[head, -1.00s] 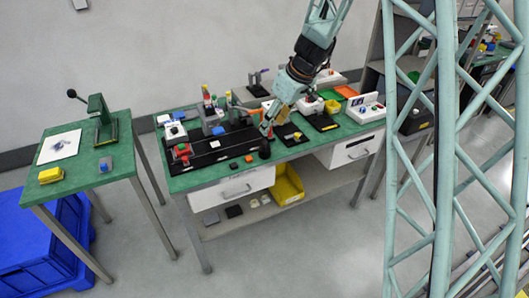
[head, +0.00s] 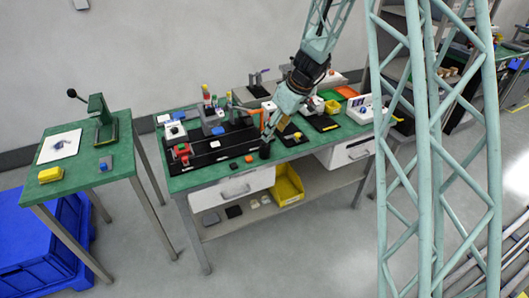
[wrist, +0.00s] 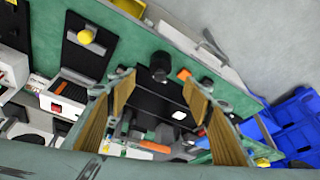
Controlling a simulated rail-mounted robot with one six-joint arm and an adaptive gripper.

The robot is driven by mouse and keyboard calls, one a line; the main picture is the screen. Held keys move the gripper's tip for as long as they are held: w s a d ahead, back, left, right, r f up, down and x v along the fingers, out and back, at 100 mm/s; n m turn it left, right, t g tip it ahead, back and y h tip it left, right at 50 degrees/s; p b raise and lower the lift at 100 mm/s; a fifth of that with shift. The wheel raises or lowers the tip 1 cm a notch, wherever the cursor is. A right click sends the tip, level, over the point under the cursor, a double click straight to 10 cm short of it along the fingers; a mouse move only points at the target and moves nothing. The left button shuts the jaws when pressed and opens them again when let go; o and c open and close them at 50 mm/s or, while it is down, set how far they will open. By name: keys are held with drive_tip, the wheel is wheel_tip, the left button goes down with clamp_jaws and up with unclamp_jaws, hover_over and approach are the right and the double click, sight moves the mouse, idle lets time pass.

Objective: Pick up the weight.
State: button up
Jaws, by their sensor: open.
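The weight looks to be the small black cylinder (head: 265,151) standing upright near the front edge of the green bench. In the wrist view the black cylinder (wrist: 160,66), with a knob on top, shows beyond and between the fingertips. My gripper (head: 267,134) is just above and beside it in the head view. The gripper (wrist: 160,88) is open with nothing between its tan finger pads. A gap to the weight appears in the wrist view; whether any finger touches it cannot be told.
A black fixture board (head: 215,148) with a white square lies left of the weight. Small orange (head: 249,159) and dark blocks lie near it. Several devices crowd the bench back. A yellow bin (head: 287,186) stands on the shelf below. A side table (head: 85,165) is at left.

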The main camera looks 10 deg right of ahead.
sight(266, 146)
drive_tip(key=shift+b+x, duration=0.55)
drive_tip(key=shift+x, duration=3.45)
drive_tip(key=shift+b+x, duration=0.3)
drive_tip(key=shift+x, duration=2.3)
drive_tip(key=shift+s, duration=0.1)
drive_tip(key=shift+c, duration=0.5)
drive_tip(key=c, duration=1.3)
drive_tip(key=shift+r, duration=0.2)
drive_tip(key=shift+r+p, duration=0.45)
drive_tip(key=shift+r, duration=1.2)
drive_tip(key=shift+s+b, duration=0.4)
drive_tip(key=shift+s, duration=0.5)
drive_tip(key=s+b, duration=0.1)
drive_tip(key=s, duration=0.3)
drive_tip(key=s+b, duration=0.2)
drive_tip(key=s, duration=0.3)
drive_tip(key=s+a+r+b, duration=0.1)
drive_tip(key=s+b, duration=0.1)
drive_tip(key=s, duration=0.3)
drive_tip(key=shift+r, duration=0.15)
